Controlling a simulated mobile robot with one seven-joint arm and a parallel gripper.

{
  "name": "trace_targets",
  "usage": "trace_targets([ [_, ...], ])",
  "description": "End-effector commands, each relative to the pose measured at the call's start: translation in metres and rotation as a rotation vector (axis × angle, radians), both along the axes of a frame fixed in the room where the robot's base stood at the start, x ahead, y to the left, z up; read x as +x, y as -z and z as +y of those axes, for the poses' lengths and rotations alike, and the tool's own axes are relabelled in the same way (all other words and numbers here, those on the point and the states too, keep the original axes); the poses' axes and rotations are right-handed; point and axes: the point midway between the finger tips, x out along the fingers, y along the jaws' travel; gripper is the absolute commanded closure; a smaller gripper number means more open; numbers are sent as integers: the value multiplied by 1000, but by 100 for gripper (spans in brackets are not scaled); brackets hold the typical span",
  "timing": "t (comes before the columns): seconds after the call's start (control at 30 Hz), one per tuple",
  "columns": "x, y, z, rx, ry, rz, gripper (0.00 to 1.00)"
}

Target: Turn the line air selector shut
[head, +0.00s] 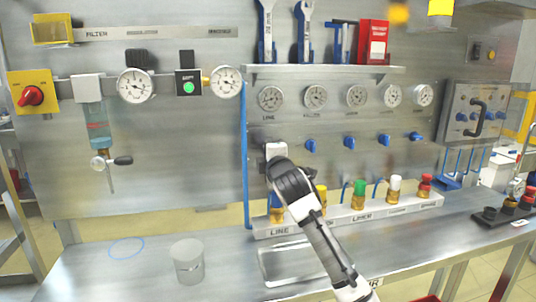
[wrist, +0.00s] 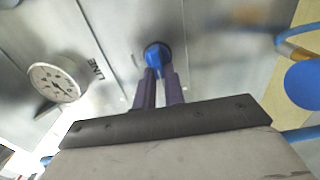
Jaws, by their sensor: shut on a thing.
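The line air selector is a blue knob (wrist: 156,54) on the steel panel, beside the gauge marked LINE (wrist: 57,82) in the wrist view. My gripper (wrist: 158,85) has its two purple fingers closed on the knob's near part, one finger on each side. In the head view my gripper (head: 274,150) reaches the panel below the LINE gauge (head: 270,98) and hides the knob there. The exact angle of the knob's handle is hard to tell because the fingers cover it.
More blue knobs (head: 348,142) run to the right of my gripper under further gauges. A rail (head: 345,218) with coloured fittings stands on the bench below, partly behind my arm. A vertical blue hose (head: 245,155) runs just left of my gripper. A grey cylinder (head: 187,262) stands on the bench.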

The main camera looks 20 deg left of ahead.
Motion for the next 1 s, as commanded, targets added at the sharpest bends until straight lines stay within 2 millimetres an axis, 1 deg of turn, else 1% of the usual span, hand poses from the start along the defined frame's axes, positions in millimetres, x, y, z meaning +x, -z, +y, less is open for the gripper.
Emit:
trace_targets([
  [0.33, 0, 1, 0, -4, 0, 0, 100],
  [0.37, 0, 1, 0, -4, 0, 0, 85],
  [0.5, 0, 1, 0, -2, 0, 0, 67],
  [0.83, -2, 1, -1, -1, 0, -1, 67],
  [0.93, -9, 1, -6, -1, 0, -1, 67],
  [1.0, -18, 2, -13, 0, 0, -2, 67],
])
